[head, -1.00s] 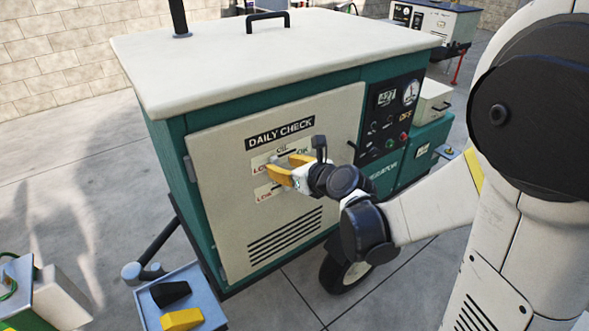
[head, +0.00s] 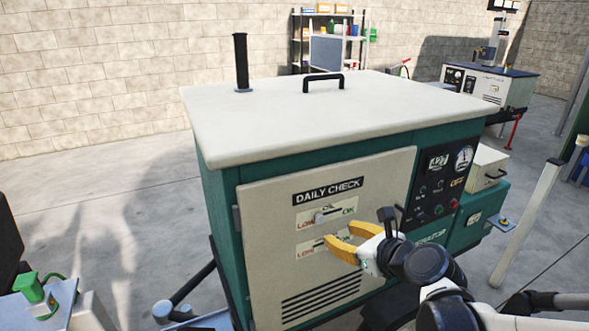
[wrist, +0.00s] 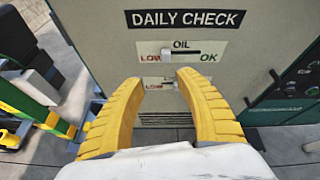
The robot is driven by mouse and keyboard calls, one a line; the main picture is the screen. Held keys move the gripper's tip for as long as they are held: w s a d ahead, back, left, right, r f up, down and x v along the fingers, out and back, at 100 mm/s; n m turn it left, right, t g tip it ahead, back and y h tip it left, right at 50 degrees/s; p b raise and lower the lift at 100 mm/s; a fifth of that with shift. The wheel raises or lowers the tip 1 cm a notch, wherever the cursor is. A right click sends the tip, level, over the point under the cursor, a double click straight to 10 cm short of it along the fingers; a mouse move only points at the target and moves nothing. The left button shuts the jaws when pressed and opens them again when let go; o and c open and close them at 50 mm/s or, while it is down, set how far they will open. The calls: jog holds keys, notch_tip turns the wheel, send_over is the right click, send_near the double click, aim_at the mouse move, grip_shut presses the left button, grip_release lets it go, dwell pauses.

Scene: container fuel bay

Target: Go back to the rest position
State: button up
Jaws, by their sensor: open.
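My gripper (head: 337,242) is open and empty, its yellow fingers apart in front of the generator's beige door panel (head: 260,228). In the wrist view the open fingers (wrist: 160,95) frame the lower slider label, which they partly cover. The panel reads DAILY CHECK (wrist: 185,19). Below it is the OIL slider (wrist: 168,54), its knob toward the LOW side. The lower slider (head: 318,244) is partly hidden by my gripper in the head view. Whether the fingers touch the panel cannot be told.
The green generator (head: 222,203) has a white top (head: 300,115) with an upright black pipe (head: 241,63) and a handle. A control panel (head: 445,185) is right of the door. A shelf (head: 331,40) stands at the back wall.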

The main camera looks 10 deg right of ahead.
jog(key=s+n+g+h, duration=0.2)
jog(key=s+n, duration=0.6)
jog(key=n, duration=0.7)
jog(key=s+f+n+g+h, duration=0.1)
jog(key=s+n+g+h, duration=0.1)
jog(key=s+n, duration=0.7)
jog(key=d+n+g, duration=0.1)
jog(key=n, duration=0.5)
jog(key=shift+s, duration=0.15)
